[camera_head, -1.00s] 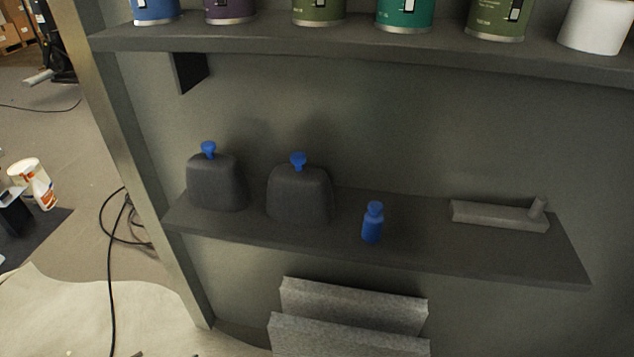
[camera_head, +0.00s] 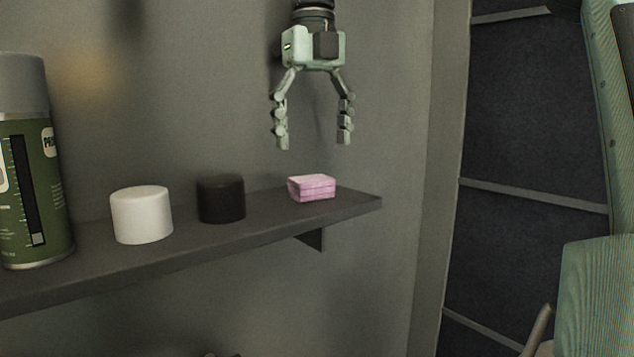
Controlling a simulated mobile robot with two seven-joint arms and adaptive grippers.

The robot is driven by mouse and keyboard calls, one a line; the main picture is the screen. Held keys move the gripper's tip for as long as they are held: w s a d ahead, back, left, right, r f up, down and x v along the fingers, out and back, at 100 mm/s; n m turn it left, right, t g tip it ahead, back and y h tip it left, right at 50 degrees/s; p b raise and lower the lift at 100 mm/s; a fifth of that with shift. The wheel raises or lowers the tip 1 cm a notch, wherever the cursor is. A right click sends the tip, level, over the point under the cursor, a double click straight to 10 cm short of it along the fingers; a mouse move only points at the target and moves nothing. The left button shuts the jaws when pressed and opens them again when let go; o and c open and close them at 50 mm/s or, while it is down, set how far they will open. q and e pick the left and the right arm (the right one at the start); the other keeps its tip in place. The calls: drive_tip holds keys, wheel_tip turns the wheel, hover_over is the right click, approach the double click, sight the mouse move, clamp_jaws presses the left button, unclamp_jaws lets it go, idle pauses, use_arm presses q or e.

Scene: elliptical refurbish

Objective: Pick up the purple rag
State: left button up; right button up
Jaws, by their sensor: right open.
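The purple rag (camera_head: 312,188) is a small folded pink-purple block. It lies on the dark grey shelf (camera_head: 270,228) close to its right end. My right gripper (camera_head: 313,143) hangs above the rag with its fingers pointing down. It is open and empty, and its fingertips are a little above the rag, apart from it. My left gripper is not in view.
A black cylinder (camera_head: 221,199) stands on the shelf left of the rag, and a white cylinder (camera_head: 142,214) stands further left. A green spray can (camera_head: 32,165) is at the left edge. A grey wall rises behind the shelf.

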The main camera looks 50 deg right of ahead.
sight(316, 180)
drive_tip(key=f, duration=0.7)
drive_tip(key=shift+s+a, duration=0.25)
drive_tip(key=shift+s, duration=0.15)
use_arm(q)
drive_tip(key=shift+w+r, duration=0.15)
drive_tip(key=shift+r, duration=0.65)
use_arm(e)
drive_tip(key=shift+c, duration=0.6)
drive_tip(key=c, duration=1)
use_arm(q)
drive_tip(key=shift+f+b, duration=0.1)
drive_tip(key=shift+b, duration=0.2)
use_arm(e)
drive_tip(key=shift+r, duration=0.1)
